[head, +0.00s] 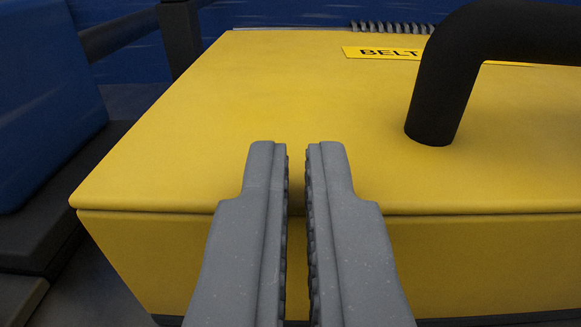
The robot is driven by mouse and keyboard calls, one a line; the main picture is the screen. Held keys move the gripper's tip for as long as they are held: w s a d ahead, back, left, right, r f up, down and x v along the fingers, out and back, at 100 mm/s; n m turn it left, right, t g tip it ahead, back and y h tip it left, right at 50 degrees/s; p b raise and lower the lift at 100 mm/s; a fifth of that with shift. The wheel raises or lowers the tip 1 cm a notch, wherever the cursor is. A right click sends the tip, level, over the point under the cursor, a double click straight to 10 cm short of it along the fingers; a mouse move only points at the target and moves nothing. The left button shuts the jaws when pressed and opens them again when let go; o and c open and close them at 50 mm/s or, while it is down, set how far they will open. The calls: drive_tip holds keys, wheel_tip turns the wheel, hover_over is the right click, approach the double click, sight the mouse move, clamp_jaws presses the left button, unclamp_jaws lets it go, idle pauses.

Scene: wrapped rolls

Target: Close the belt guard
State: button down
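The yellow belt guard lid (280,110) fills the middle and right of the head view. It lies over a yellow box body (480,260), with only a thin dark seam along the front edge; I see no wide gap there. A thick black bar handle (437,105) rises from the lid at the right and bends out of view. My gripper (297,148) is in front of the lid's front edge, left of the handle. Its grey fingers are a little apart, with yellow showing between them, and hold nothing. I cannot tell whether they touch the lid.
A label reading "BELT" (385,53) is on the lid, partly hidden by the handle. A ribbed grey strip (390,28) runs behind the lid. Blue blocks on a dark base (40,215) and a dark post (180,35) stand at the left.

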drive_tip(key=shift+s+p, duration=0.85)
drive_tip(key=shift+s, duration=3.85)
wheel_tip(320, 180, up, 22)
drive_tip(key=g+y+p, duration=0.1)
drive_tip(key=g+p, duration=0.1)
drive_tip(key=p, duration=0.3)
drive_tip(key=s+d+r+p, duration=0.1)
drive_tip(key=s+d+r, duration=0.2)
drive_tip(key=r, duration=0.4)
drive_tip(key=s+d+r+p, duration=0.1)
drive_tip(key=s+d+r, duration=0.3)
drive_tip(key=r, duration=0.3)
drive_tip(key=s+d+r+p, duration=0.2)
drive_tip(key=s+d+r, duration=0.1)
drive_tip(key=s+r, duration=0.2)
wheel_tip(320, 180, up, 2)
drive_tip(key=shift+d+r, duration=0.2)
drive_tip(key=shift+d, duration=0.05)
